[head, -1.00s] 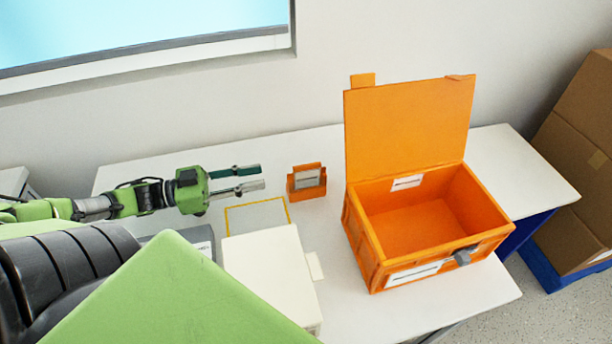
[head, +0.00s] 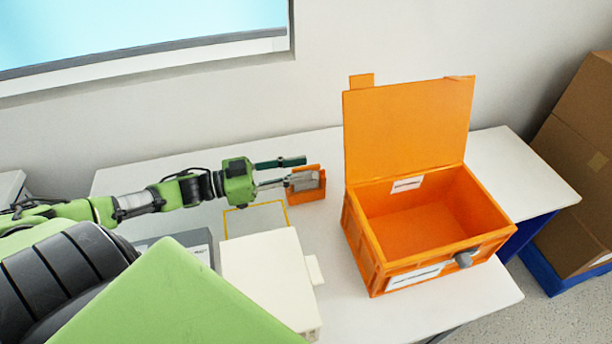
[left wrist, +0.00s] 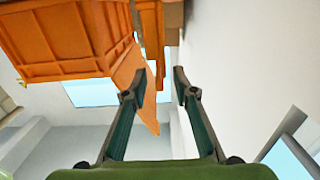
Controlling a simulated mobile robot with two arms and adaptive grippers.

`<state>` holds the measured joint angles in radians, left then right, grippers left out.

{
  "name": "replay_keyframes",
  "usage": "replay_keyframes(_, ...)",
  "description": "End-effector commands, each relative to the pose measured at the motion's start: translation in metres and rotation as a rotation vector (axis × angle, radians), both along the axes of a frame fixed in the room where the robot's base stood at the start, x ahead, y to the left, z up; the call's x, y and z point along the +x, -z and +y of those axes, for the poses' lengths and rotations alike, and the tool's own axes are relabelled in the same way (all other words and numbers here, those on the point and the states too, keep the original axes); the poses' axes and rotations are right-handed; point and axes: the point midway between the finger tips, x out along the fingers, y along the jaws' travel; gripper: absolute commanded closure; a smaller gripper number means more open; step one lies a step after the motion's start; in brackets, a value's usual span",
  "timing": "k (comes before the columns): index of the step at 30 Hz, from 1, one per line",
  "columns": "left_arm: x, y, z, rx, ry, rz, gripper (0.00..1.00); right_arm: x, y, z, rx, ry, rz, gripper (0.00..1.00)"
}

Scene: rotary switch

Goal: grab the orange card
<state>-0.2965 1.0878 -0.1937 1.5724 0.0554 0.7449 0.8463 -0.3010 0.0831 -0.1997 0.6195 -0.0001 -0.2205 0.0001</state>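A small upright orange card or card holder (head: 310,193) with a pale face stands on the white table, left of the large orange box. My left gripper (head: 308,168) is open, with its fingers level with the card. One finger passes across the card's pale face and hides part of it; the other is at its upper edge. Contact cannot be told. In the left wrist view, the fingers (left wrist: 160,92) are apart, with orange surfaces beyond them; which one is the card is unclear. My right gripper is not in view.
The large orange box (head: 372,262) stands right of the card with its lid (head: 405,130) raised. A white block (head: 262,275) and a yellow-outlined square (head: 256,205) lie in front of the gripper. The wall (head: 210,125) is behind the table.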

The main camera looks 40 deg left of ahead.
Motion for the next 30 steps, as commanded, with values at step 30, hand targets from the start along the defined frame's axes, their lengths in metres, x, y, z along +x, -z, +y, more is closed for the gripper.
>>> replay_keyframes(30, 0.017, -0.001, -0.015, 0.0, 0.001, 0.0, 1.0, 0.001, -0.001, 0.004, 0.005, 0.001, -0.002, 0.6)
